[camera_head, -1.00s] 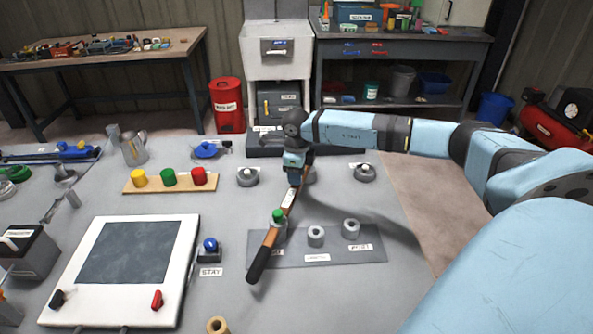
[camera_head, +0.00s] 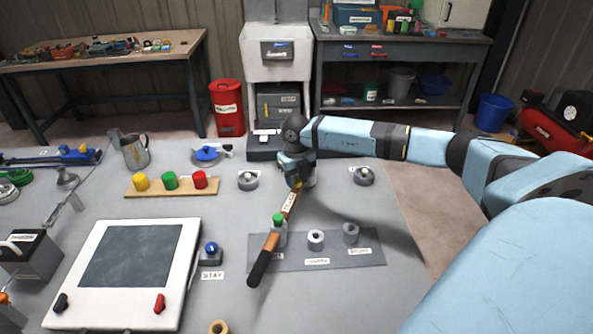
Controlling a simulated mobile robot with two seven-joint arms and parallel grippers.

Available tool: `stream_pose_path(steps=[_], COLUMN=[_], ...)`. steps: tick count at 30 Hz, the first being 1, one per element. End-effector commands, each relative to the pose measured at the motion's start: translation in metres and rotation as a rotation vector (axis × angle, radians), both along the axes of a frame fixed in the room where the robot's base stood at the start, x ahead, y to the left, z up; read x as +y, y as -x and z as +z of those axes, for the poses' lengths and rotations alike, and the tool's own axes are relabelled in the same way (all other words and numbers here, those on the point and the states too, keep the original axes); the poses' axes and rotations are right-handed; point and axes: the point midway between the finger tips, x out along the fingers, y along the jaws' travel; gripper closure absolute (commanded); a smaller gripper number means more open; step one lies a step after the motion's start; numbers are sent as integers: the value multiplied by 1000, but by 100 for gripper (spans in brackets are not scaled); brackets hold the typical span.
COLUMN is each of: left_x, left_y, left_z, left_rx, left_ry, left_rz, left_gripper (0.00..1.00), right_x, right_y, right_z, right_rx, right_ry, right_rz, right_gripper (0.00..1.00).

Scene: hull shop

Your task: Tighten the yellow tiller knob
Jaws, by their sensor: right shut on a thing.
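The tiller (camera_head: 265,262) is a wooden bar with a black grip and a small label, lying slanted across the middle of the bench. A little yellow, the tiller knob (camera_head: 297,184), shows at its far end, mostly hidden by my right gripper (camera_head: 295,178). My right gripper points down there and is shut on the yellow knob. A green-topped post (camera_head: 278,224) stands at the middle of the tiller. My left gripper is out of view.
A wooden strip (camera_head: 150,191) at the left carries yellow, green and red knobs. Round grey mounts (camera_head: 247,181) (camera_head: 364,177) flank the gripper. A grey plate (camera_head: 370,257) bears grey cylinders. A white-framed panel (camera_head: 185,285) lies at front left. The right front of the bench is bare.

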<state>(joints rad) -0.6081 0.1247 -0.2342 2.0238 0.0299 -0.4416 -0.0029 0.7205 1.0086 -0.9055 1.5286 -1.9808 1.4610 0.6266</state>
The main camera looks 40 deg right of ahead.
Motion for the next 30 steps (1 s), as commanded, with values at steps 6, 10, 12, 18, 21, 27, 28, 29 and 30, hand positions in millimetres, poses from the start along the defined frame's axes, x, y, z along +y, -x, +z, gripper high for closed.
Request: stream_pose_path(steps=[6,10,12,18,21,27,28,29,30], left_x=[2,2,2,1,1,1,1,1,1], left_y=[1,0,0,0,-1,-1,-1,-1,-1], left_z=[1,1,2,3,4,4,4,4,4], left_rx=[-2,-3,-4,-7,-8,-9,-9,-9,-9], left_ry=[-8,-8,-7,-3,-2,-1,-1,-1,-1], left_rz=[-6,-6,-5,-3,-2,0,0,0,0], left_gripper=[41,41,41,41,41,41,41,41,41], right_x=[-1,-1,-1,-1,-1,-1,-1,-1,0], right_y=[0,0,0,0,0,0,0,0,0], right_z=[1,1,1,1,1,0,0,0,0], right_rx=[-1,-1,-1,-2,-1,-1,-1,-1,-1], right_ry=[1,1,1,1,1,0,0,0,0], right_rz=[-58,-71,-74,-74,-73,-72,-72,-72,-72], right_gripper=[90,90,90,90,90,41,41,41,41])
